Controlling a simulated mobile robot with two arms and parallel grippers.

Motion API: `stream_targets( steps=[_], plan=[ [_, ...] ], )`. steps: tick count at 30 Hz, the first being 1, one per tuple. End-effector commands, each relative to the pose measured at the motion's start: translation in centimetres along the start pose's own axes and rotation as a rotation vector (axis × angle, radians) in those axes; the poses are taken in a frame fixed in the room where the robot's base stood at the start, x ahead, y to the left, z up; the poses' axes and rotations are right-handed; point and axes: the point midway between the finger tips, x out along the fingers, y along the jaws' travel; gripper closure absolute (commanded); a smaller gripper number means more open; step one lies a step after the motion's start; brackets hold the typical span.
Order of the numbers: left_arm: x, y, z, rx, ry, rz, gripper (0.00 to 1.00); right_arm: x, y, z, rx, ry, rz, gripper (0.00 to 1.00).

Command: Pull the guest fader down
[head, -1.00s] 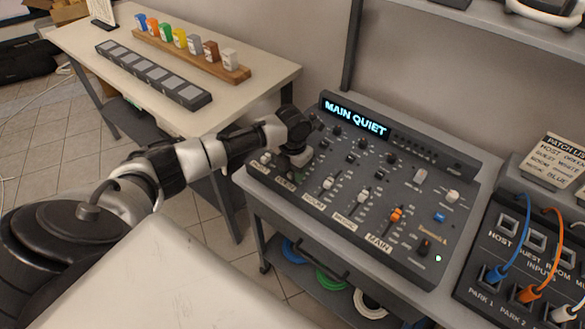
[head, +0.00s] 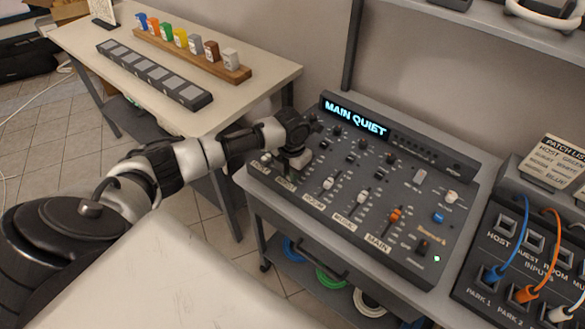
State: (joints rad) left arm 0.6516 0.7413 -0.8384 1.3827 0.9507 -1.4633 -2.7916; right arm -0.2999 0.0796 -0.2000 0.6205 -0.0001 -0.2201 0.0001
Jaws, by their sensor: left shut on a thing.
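The grey mixing console (head: 330,215) stands on a grey cart, with a row of faders and a lit display (head: 355,116) reading "MAIN QUIET". My left gripper (head: 296,166) reaches in from the left over the guest channel, just above the guest label (head: 285,184). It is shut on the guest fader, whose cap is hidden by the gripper. The white room fader (head: 328,184) and white music fader (head: 363,197) stand to its right, and the orange main fader (head: 395,215) is farther right. My right gripper is not in view.
A patch box (head: 520,265) with blue, orange and white cables stands at the right. The bench (head: 260,90) behind my left arm holds a wooden rack of coloured blocks (head: 190,50) and a dark strip of grey pads (head: 150,75). Knobs sit close above the gripper.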

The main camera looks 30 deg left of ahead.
Motion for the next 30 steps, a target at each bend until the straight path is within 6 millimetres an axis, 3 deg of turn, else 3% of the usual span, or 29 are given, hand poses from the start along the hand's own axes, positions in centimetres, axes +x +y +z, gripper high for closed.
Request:
stream_targets(
  steps=[2,3,7,19,30],
  plan=[
    [0.2,0.0,-0.2,0.001,0.007,0.000,1.00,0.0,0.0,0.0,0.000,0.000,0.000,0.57],
    [0.2,0.0,-0.2,0.001,0.008,0.000,0.76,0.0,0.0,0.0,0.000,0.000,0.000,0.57],
    [0.2,0.0,-0.2,0.001,0.007,0.000,0.56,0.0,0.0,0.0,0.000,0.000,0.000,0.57],
    [-0.8,0.1,0.0,0.000,0.002,0.001,0.55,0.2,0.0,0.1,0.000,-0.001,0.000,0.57],
    [-7.8,0.1,-0.1,0.000,0.001,0.002,0.55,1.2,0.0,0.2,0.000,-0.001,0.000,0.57]
  ],
)
